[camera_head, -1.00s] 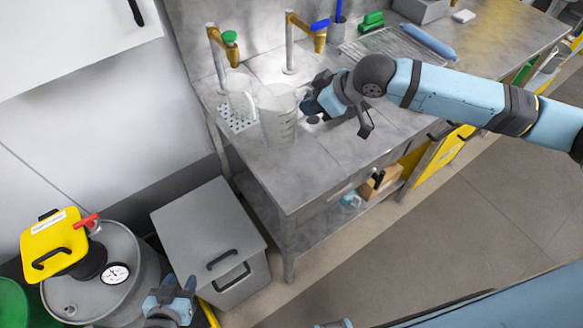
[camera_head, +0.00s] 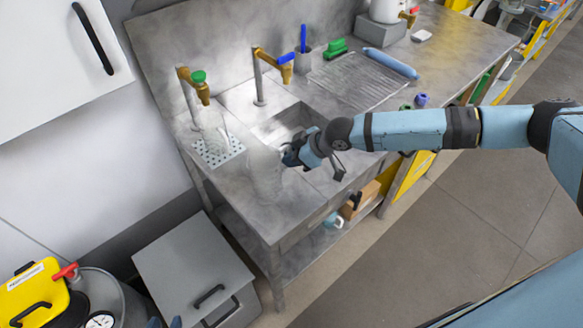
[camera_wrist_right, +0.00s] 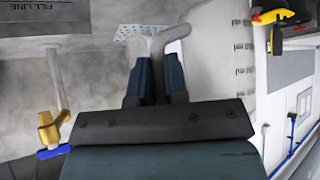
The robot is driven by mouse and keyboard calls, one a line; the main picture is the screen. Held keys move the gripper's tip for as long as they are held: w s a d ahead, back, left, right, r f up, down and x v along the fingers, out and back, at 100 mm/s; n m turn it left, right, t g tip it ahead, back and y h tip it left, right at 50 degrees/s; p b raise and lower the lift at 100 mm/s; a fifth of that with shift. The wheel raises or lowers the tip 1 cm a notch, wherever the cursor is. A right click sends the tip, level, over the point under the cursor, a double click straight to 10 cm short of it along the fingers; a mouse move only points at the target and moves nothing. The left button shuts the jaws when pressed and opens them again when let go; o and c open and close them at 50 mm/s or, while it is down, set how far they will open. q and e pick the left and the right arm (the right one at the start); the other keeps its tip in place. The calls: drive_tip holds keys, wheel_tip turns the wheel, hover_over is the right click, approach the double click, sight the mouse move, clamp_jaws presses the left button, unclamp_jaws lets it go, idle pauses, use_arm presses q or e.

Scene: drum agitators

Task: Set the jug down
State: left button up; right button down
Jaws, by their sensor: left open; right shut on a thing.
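The clear jug (camera_head: 263,172) is upright at the front left of the steel bench (camera_head: 330,180), left of the sink. It is faint against the bench, and I cannot tell whether its base touches the top. My right gripper (camera_head: 292,156) is shut on its handle from the right. In the right wrist view the fingers (camera_wrist_right: 160,82) close around the pale handle (camera_wrist_right: 174,36), with the jug's marked wall (camera_wrist_right: 218,62) beside it. My left gripper (camera_head: 164,323) is barely in view at the bottom edge, by the grey bin.
A second clear vessel (camera_head: 213,125) stands on the perforated plate (camera_head: 212,152) under the green-knobbed tap (camera_head: 197,84). A blue-handled tap (camera_head: 278,62) is behind the sink (camera_head: 290,122). A grey lidded bin (camera_head: 190,262) stands on the floor at left.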

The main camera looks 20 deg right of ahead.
wheel_tip(320, 180, down, 5)
drive_tip(key=shift+f+p, duration=0.2)
drive_tip(key=shift+p, duration=0.15)
drive_tip(key=shift+f, duration=0.2)
drive_tip(key=c, duration=1.1)
unclamp_jaws()
